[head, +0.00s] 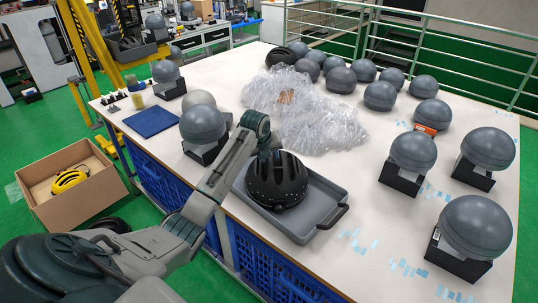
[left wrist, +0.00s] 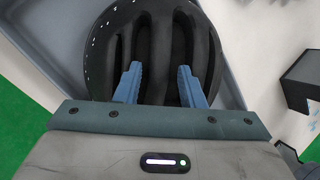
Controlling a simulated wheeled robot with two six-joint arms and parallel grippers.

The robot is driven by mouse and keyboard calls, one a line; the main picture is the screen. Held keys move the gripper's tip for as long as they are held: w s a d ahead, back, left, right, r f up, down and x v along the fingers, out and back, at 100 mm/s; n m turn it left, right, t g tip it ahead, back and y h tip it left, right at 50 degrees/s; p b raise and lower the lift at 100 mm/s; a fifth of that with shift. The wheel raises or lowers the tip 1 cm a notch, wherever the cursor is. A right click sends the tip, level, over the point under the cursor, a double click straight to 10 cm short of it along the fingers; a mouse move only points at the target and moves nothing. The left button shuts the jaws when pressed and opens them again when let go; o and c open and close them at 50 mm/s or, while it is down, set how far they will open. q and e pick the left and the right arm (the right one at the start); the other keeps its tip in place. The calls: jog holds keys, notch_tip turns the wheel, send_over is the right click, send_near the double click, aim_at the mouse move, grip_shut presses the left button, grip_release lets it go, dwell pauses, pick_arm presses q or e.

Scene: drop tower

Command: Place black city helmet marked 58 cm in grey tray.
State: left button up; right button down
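A black helmet (head: 279,182) with vents and small light dots sits in the grey tray (head: 322,196) at the table's front edge. No size marking is readable on it. In the left wrist view, the helmet (left wrist: 160,20) fills the upper middle, with the tray (left wrist: 45,45) around it. My left gripper (left wrist: 158,84) is at the helmet's vented shell, its two blue fingers apart with a gap between them. In the head view the fingertips are hidden beside the helmet. My right gripper is not in view.
Several grey head forms on black stands, such as one at right (head: 476,227), surround the tray. Clear plastic wrap (head: 310,115) lies behind it. Another black helmet (head: 281,57) is at the back. A cardboard box (head: 98,203) with a yellow helmet (head: 70,181) stands left.

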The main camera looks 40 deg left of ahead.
pick_arm(q)
jog(key=shift+o, duration=0.4)
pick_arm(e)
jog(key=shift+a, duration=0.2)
pick_arm(q)
jog(key=shift+r, duration=0.1)
jog(key=shift+s+r, duration=0.1)
jog(key=shift+r, duration=0.15)
jog(key=b+v, duration=0.2)
jog(key=v, duration=0.9)
jog(key=shift+r, duration=0.25)
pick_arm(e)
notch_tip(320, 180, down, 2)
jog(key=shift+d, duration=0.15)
pick_arm(q)
jog(key=shift+s, duration=0.15)
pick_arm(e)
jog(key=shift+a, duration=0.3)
